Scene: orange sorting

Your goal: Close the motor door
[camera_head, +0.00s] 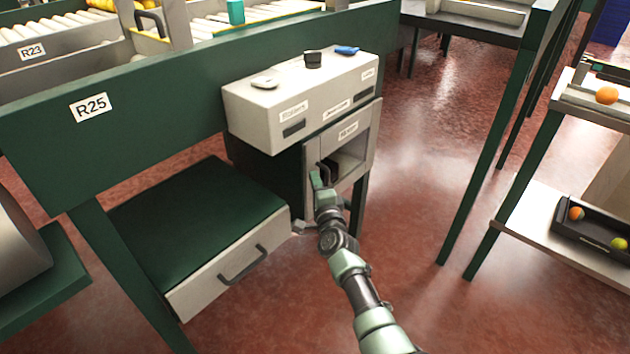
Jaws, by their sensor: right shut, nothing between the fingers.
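A beige cabinet (270,115) stands against the green frame at the centre. In its lower front, a compartment opening (352,158) shows a dark inside. What looks like the motor door (309,155) stands ajar at the left of this opening, with a dark handle (329,170) near it. My right gripper (318,180) is shut and empty. It is close in front of the door and the handle. I cannot tell whether it touches them, as it hides the door's lower part. My left gripper is out of view.
A green-topped drawer (227,280) with a dark handle sticks out at the left of the cabinet. Small items, including a blue one (346,50), lie on the cabinet top. A shelf with oranges (606,96) stands at the right. The red floor between is clear.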

